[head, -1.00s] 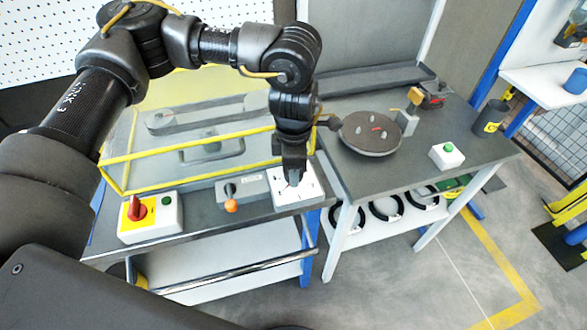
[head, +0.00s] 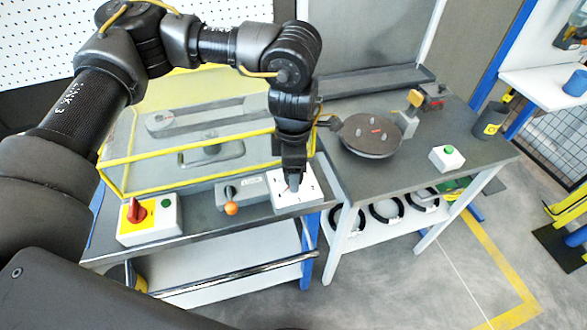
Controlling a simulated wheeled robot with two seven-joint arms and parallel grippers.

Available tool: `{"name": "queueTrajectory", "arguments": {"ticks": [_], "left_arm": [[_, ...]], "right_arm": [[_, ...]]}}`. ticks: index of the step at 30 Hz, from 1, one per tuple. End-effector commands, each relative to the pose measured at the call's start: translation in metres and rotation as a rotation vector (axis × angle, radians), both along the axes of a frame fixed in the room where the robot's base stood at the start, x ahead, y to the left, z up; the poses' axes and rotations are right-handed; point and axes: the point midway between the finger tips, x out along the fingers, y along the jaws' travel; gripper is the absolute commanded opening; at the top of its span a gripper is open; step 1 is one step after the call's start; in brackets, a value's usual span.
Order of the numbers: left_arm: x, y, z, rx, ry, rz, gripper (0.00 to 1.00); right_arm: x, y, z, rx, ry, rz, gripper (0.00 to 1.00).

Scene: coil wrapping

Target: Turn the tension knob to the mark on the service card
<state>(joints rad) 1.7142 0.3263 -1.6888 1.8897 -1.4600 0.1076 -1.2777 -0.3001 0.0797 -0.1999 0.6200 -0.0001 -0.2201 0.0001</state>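The tension knob's white dial plate (head: 309,196) sits at the front right corner of the left bench. My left gripper (head: 294,187) points down over the middle of this plate. It hides the knob, and I cannot tell whether its fingers are closed on it. Dark marks show on the plate around the fingers. The service card cannot be made out in this view. My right gripper is not in view.
A grey box with an orange-knobbed lever (head: 231,208) stands just left of the dial. Further left is a red switch with a green button (head: 150,219). A yellow-framed guard (head: 190,160) stands behind. A round turntable (head: 370,135) is on the right bench.

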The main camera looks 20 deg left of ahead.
Motion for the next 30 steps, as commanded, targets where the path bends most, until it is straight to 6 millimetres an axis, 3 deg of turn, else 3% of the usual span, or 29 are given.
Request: {"name": "queueTrajectory", "arguments": {"ticks": [15, 21, 30], "left_arm": [[0.001, 0.0, 0.09, 0.0, -0.006, 0.001, 0.61], [0.0, 0.0, 0.103, 0.0, -0.002, 0.0, 0.61], [0.0, 0.0, 0.103, -0.001, -0.001, 0.0, 0.61]], "right_arm": [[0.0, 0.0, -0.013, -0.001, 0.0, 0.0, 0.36], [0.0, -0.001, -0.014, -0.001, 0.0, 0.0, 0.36], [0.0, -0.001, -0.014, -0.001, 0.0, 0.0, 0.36]]}}
